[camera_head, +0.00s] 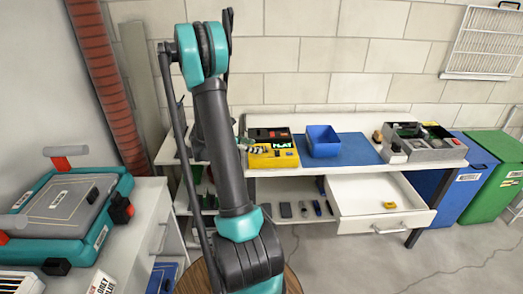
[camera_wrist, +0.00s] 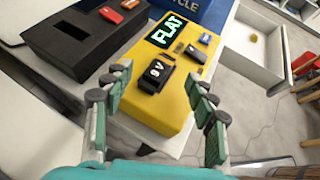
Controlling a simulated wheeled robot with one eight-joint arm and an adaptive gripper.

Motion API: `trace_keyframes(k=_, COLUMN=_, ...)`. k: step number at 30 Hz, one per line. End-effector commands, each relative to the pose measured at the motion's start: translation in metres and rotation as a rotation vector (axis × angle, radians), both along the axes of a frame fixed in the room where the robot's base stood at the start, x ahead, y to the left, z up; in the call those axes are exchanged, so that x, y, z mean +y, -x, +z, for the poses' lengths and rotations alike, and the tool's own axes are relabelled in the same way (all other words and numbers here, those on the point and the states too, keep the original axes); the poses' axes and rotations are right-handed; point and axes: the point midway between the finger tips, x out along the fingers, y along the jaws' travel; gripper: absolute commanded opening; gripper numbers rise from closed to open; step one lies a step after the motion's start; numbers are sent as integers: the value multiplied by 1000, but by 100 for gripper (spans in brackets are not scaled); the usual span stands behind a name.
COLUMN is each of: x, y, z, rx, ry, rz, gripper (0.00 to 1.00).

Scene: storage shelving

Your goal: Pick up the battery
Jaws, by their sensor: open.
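A black block marked "9 V" (camera_wrist: 157,73), which looks like the battery, sits on top of a yellow box (camera_wrist: 165,112) with a lit display reading "FLAT" (camera_wrist: 166,31). My gripper (camera_wrist: 158,82) is open and empty in the wrist view, with one finger on each side of the block in the picture. The fingers look apart from the block; their exact height above it is hard to tell. In the head view the yellow box (camera_head: 284,158) stands on the bench; the block is too small to make out, and my arm hides the area to its left.
A blue bin (camera_head: 322,140), a grey tray (camera_head: 440,153) and an open drawer (camera_head: 375,222) are to the right.

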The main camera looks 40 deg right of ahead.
Motion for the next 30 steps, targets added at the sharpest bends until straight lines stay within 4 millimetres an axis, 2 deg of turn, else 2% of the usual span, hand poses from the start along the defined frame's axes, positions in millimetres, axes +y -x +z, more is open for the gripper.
trace_keyframes(k=1, x=-9, y=0, z=-2, rx=0, ry=0, rz=-4, gripper=57)
trace_keyframes(k=5, x=-22, y=2, z=-10, rx=1, ry=0, rz=-2, gripper=57)
trace_keyframes(k=12, x=-24, y=3, z=-12, rx=0, ry=0, rz=0, gripper=57)
trace_keyframes(k=26, x=-24, y=3, z=-12, rx=0, ry=0, rz=0, gripper=1)
trace_keyframes(k=30, x=-24, y=3, z=-12, rx=0, ry=0, rz=0, gripper=0)
